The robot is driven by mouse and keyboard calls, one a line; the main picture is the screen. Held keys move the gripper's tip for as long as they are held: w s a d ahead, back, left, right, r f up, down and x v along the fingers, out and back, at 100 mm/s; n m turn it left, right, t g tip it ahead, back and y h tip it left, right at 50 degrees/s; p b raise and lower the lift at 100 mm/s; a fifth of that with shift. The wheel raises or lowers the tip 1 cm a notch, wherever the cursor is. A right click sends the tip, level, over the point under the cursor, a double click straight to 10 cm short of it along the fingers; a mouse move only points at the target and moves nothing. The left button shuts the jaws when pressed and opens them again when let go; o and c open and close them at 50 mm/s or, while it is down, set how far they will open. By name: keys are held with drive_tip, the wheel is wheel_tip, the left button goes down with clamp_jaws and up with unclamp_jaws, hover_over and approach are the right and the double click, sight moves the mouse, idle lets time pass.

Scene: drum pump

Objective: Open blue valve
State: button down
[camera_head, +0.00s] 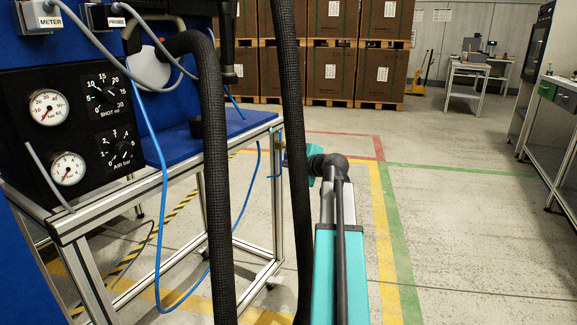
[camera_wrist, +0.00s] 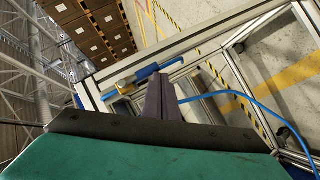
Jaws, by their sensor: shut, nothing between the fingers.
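The blue valve shows in the wrist view as a blue lever handle (camera_wrist: 146,72) on a brass body (camera_wrist: 123,87), beside the silver frame of the bench. A blue hose runs from near it to the right. My gripper (camera_wrist: 160,82) is shut and empty, with its dark fingers together. The fingertips are close to the handle and overlap it in the picture; whether they touch it I cannot tell. In the head view the valve is small at the bench's right edge, and a black hose partly hides my gripper there.
The bench frame (camera_head: 265,128) carries a black gauge panel (camera_head: 85,135) and blue housing. Thick black hoses (camera_head: 214,190) hang in front. Stacked brown boxes (camera_head: 330,75) stand at the back. A workbench (camera_head: 560,100) stands at the right, with open floor (camera_head: 450,220) between.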

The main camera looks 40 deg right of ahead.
idle(0.4)
drive_tip(key=s+a, duration=0.6)
drive_tip(key=s, duration=0.5)
drive_tip(key=shift+s, duration=0.3)
idle(0.4)
idle(0.5)
drive_tip(key=shift+r, duration=0.1)
